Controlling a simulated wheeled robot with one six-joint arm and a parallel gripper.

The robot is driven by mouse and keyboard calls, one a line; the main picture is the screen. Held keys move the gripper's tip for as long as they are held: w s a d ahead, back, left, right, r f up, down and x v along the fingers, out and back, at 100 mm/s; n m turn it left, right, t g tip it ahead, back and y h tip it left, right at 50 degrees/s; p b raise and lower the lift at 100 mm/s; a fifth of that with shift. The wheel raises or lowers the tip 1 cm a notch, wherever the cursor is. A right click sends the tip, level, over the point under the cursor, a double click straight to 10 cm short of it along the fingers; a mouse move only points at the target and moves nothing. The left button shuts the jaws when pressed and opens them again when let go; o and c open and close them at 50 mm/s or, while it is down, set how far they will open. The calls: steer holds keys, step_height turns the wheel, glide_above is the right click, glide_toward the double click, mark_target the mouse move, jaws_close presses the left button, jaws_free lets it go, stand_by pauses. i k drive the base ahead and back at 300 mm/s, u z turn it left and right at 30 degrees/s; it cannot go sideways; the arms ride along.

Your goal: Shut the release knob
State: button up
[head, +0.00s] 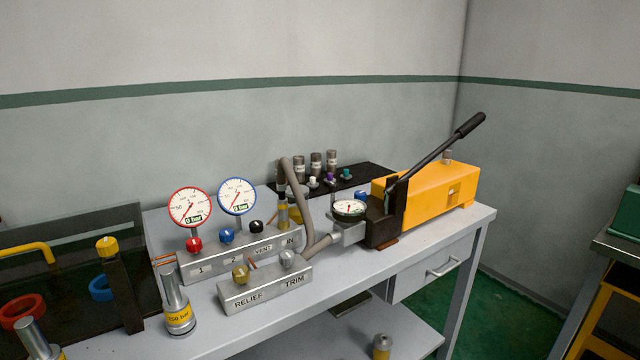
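The yellow hand pump (436,198) stands at the right end of the grey bench, with its black lever (436,150) raised up and to the right. A small blue knob (361,196) shows beside the pump's dark front block (384,220), partly hidden behind a round gauge (348,208). It looks like the release knob, but no label on it can be read. Whether it is open or shut cannot be told. My gripper is not in view.
A manifold (214,262) carries red, blue and black knobs and two dial gauges reading 0 bar. A RELIEF/TRIM block (264,291) stands in front, with a grey hose (296,185) behind. A black mat (376,175) holds small fittings. The bench's front right (420,236) is clear.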

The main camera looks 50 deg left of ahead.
mark_target(361, 195)
steer(key=u, duration=0.9)
steer(key=i, duration=0.85)
steer(key=u, duration=0.9)
